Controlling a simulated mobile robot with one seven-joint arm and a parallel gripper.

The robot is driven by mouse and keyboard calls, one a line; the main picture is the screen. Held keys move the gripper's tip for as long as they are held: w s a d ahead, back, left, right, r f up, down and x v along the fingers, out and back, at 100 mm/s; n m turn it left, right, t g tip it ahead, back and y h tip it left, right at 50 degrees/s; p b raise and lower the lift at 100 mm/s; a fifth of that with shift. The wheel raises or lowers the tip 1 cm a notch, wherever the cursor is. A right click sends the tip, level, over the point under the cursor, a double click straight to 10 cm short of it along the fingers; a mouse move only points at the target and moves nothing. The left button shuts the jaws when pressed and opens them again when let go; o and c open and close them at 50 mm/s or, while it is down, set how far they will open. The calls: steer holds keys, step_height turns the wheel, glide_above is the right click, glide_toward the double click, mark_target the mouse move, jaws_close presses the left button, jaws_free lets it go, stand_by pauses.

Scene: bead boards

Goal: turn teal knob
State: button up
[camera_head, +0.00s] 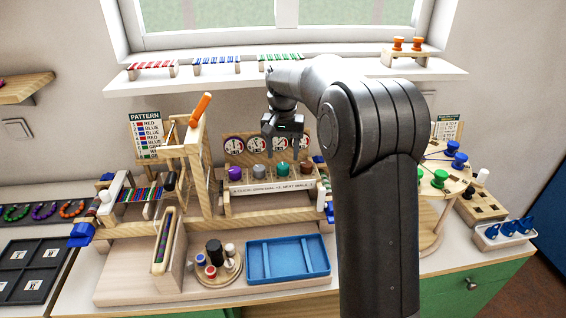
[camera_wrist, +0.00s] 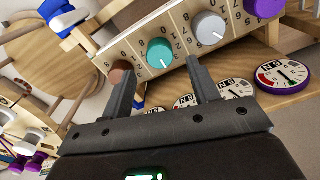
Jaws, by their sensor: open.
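The teal knob (camera_head: 283,169) sits on the wooden dial board in a row with a purple knob, a grey knob and a brown knob (camera_head: 305,168). In the wrist view the teal knob (camera_wrist: 160,53) has a pointer mark and numbers around it. My gripper (camera_head: 283,150) is just above the knob row, fingers pointing down. In the wrist view my gripper (camera_wrist: 158,70) is open and empty, with the teal knob beyond and roughly between the fingertips. The left finger partly covers the brown knob (camera_wrist: 119,73). I cannot tell whether the fingers touch anything.
The grey knob (camera_wrist: 207,28) is close to the right fingertip, with the purple knob (camera_wrist: 264,6) farther right. Round dials (camera_wrist: 283,75) stand behind the knobs. A wooden frame with an orange handle (camera_head: 200,109) rises left of the board. A blue tray (camera_head: 288,259) lies in front.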

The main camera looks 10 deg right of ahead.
mark_target(283, 166)
steer(key=shift+f, duration=2.15)
steer(key=shift+c, duration=0.2)
steer(key=c, duration=0.9)
